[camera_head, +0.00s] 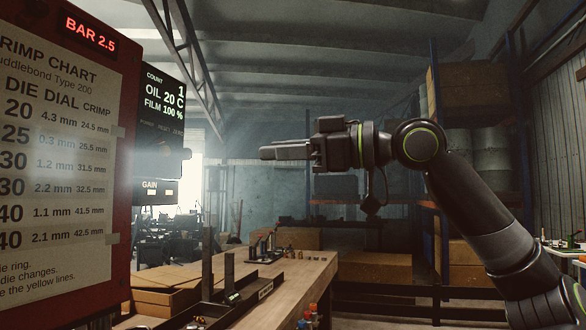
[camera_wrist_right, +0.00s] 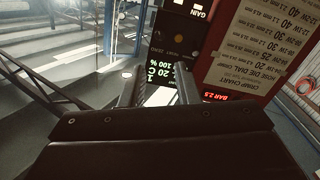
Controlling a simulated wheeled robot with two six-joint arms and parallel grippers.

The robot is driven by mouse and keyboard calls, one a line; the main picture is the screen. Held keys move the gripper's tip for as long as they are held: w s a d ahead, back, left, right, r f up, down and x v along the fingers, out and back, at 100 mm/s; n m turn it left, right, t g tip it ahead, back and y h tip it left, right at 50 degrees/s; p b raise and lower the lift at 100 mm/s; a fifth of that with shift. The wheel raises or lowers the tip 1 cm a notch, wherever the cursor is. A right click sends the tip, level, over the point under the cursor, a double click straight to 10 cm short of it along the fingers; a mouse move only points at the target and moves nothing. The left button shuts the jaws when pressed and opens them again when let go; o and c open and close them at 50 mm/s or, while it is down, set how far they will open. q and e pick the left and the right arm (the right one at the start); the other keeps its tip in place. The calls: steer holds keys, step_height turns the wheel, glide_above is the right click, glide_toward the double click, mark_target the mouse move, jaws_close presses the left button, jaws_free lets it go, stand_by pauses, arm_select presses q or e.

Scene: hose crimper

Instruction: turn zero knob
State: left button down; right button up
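A dark control panel (camera_head: 162,95) shows COUNT 1, OIL 20 C and FILM 100 %, with small dim labels under the readout. A small knob-like part (camera_head: 186,154) sticks out at its right edge; I cannot read whether it is the zero knob. My left gripper is not in view.
A red-framed crimp chart (camera_head: 55,150) with a BAR 2.5 display (camera_head: 90,34) fills the left side. A GAIN box (camera_head: 153,191) hangs under the panel. A wooden bench (camera_head: 285,285) with trays and cardboard boxes stands below. Air between gripper and panel is clear.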

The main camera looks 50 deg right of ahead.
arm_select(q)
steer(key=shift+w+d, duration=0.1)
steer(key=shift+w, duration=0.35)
arm_select(e)
steer(key=shift+s+d, duration=0.25)
steer(key=shift+s, duration=0.45)
